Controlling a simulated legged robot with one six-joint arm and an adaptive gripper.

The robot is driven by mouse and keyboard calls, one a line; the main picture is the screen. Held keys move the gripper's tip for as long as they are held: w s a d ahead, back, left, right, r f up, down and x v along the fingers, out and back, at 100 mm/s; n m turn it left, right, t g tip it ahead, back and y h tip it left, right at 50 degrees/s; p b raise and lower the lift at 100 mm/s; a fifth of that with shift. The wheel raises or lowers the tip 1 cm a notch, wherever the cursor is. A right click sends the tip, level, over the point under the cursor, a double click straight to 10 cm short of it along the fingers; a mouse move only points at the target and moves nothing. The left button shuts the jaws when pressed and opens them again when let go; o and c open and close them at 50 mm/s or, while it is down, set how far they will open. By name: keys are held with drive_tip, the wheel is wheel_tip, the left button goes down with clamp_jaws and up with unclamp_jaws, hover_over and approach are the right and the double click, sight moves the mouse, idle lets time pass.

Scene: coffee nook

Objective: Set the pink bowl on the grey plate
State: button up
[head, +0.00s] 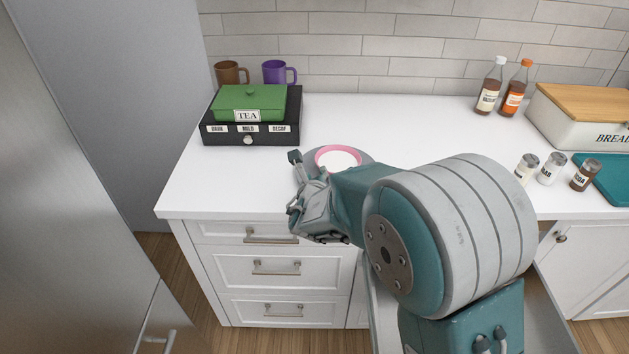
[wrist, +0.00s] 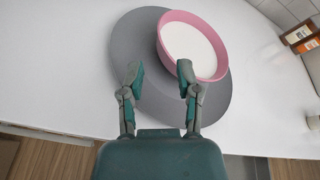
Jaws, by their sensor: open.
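The pink bowl (wrist: 222,72) has a white inside and sits upright on the grey plate (wrist: 128,42), off centre toward the plate's upper right in the wrist view. In the head view the bowl (head: 338,157) shows just behind my arm, with part of the plate's rim (head: 366,157) around it; my arm hides the rest. My gripper (wrist: 158,78) is open and empty, its fingers apart over the plate. One fingertip is close to the bowl's near wall; I cannot tell whether it touches.
A black tea drawer box (head: 283,131) with a green tea box (head: 220,103) stands at the left, with brown and purple mugs behind. Syrup bottles (head: 488,92), small jars (head: 551,169) and a bread box (head: 578,119) stand at the right. The counter's middle back is clear.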

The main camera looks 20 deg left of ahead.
drive_tip(key=shift+v, duration=1.9)
drive_tip(key=s+d+r+m+g+h, duration=0.1)
drive_tip(key=d+r+m+h, duration=0.3)
drive_tip(key=d+m, duration=0.55)
drive_tip(key=s+d+r+m+g+h, duration=0.1)
drive_tip(key=d+r+m+h, duration=0.5)
drive_tip(key=d, duration=0.6)
drive_tip(key=s+d+m+g, duration=0.5)
drive_tip(key=s+d+m, duration=0.55)
drive_tip(key=m, duration=0.25)
drive_tip(key=s+a+m+g+y, duration=0.1)
drive_tip(key=s+m+y, duration=0.5)
drive_tip(key=s+m, duration=0.8)
drive_tip(key=shift+f+m+g+y, duration=0.3)
drive_tip(key=shift+m+y, duration=0.1)
drive_tip(key=shift+m, duration=0.45)
drive_tip(key=shift+s, duration=0.15)
